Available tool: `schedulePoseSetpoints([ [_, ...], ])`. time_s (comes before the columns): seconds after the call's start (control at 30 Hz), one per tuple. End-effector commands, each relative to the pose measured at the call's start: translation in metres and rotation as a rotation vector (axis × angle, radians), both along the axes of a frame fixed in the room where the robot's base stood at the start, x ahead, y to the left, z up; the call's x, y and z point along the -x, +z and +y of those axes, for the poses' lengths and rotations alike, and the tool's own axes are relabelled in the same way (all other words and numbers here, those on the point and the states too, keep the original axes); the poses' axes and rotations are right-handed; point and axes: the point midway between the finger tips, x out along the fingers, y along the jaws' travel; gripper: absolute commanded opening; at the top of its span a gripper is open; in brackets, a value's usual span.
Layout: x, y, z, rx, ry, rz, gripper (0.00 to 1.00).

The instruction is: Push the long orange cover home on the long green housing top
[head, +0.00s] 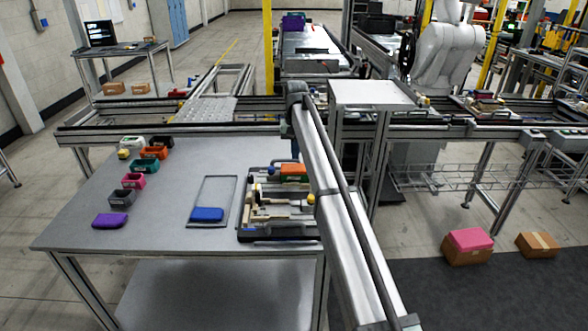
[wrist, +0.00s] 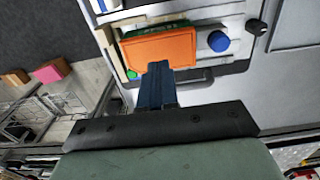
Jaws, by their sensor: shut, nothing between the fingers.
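The long orange cover (wrist: 165,52) lies on the long green housing (wrist: 150,29) in the wrist view. A strip of green shows along the cover's upper edge; most of the housing is hidden beneath it. I cannot tell how deep the cover sits. My gripper (wrist: 158,68) is shut and empty, its blue fingertips at the cover's lower edge; whether they touch is unclear. In the head view, the orange cover (head: 294,169) is at the back of the fixture on the table, partly behind my arm.
A blue knob (wrist: 218,41) stands just right of the cover. In the head view, a tray (head: 228,190) with a blue part (head: 207,214) lies left of the fixture. Several small bins and a purple part (head: 110,220) are farther left. The table between is clear.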

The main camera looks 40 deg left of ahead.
Motion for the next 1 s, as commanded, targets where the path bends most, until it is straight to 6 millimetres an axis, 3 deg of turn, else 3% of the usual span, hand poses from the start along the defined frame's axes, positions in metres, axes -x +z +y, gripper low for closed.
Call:
schedulePoseSetpoints([
  [0.53, 0.000, 0.035, 0.000, 0.000, 0.000, 0.000, 0.00],
  [1.0, 0.000, 0.037, 0.000, 0.000, 0.000, 0.000, 0.00],
])
